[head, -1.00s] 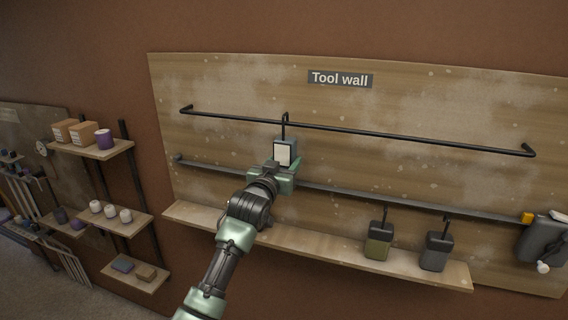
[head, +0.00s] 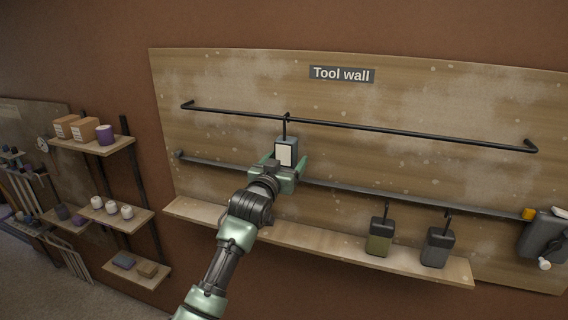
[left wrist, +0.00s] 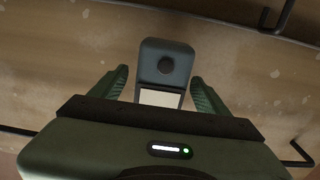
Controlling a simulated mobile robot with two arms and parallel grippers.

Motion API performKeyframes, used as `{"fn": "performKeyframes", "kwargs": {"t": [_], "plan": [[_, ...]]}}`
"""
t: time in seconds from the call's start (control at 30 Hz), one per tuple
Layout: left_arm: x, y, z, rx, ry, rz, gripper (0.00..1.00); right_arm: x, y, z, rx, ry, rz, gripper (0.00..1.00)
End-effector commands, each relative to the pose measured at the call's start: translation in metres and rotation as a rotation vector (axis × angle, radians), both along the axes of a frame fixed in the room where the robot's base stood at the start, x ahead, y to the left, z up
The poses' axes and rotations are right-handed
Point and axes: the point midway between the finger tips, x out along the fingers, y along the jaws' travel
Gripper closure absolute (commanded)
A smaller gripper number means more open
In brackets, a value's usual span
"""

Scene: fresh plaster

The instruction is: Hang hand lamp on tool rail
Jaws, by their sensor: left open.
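The hand lamp (head: 286,152) is a blue-grey block with a pale front panel and a black hook on top. Its hook is at the upper black rail (head: 420,130) and appears to sit over it, with the lamp hanging upright below. My left gripper (head: 286,166) is open, its fingers on either side of the lamp's lower part. In the left wrist view the lamp (left wrist: 166,68) stands between the two spread fingers (left wrist: 160,92), with a visible gap on each side; its hook is out of sight there. My right gripper is not in view.
A lower grey rail (head: 345,190) holds an olive lamp (head: 380,240) and a dark grey lamp (head: 436,250) above a wooden ledge (head: 320,250). A dark grey item (head: 542,238) is at the right edge. Shelves (head: 130,222) with boxes and cups stand left. The upper rail's right part is free.

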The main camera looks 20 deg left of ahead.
Motion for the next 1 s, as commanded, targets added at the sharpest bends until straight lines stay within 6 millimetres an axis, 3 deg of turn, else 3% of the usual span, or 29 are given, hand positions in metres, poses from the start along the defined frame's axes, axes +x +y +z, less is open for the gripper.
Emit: {"fn": "performKeyframes", "kwargs": {"t": [0.5,0.73,0.87,0.97,1.0], "plan": [[-0.069,0.003,-0.001,0.0,-0.004,0.001,0.24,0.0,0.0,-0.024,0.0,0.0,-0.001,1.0],[-0.076,0.003,-0.004,0.0,0.005,0.001,0.24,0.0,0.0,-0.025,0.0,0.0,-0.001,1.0],[-0.07,0.003,-0.048,0.007,0.071,0.002,0.24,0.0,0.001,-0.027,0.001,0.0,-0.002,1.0],[-0.068,0.003,-0.112,0.017,0.164,0.003,0.24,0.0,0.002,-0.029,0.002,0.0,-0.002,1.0],[-0.069,0.003,-0.143,0.021,0.206,0.003,0.24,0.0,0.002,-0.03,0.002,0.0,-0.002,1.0]]}}
